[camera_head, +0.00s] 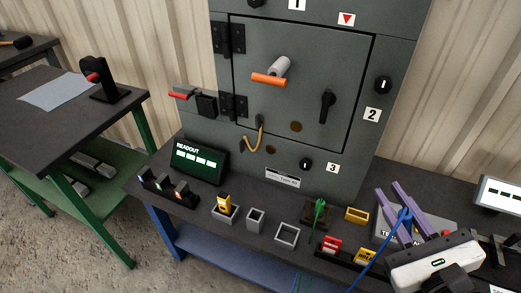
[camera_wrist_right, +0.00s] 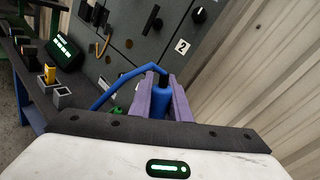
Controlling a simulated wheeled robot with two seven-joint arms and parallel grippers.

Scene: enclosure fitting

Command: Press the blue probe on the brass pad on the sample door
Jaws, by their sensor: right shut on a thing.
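The sample door (camera_head: 345,75) is a grey panel on the enclosure, and it looks closed. A round brass pad (camera_head: 296,126) is low on the door. A second brass disc (camera_head: 271,159) is on the enclosure below the door. My right gripper (camera_head: 391,190), with purple fingers, is at the lower right, in front of and below the door. It is shut on the blue probe (camera_wrist_right: 161,100), whose blue cable loops away to the left. The probe also shows between the fingers in the head view (camera_head: 405,215). It is well apart from the brass pad. My left gripper is not in view.
An orange handle (camera_head: 270,80) and a black latch (camera_head: 327,106) stick out from the door. A readout box (camera_head: 199,162), a green probe (camera_head: 319,207), a yellow block (camera_head: 224,203) and several holders stand on the bench below. Another table (camera_head: 60,120) is at the left.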

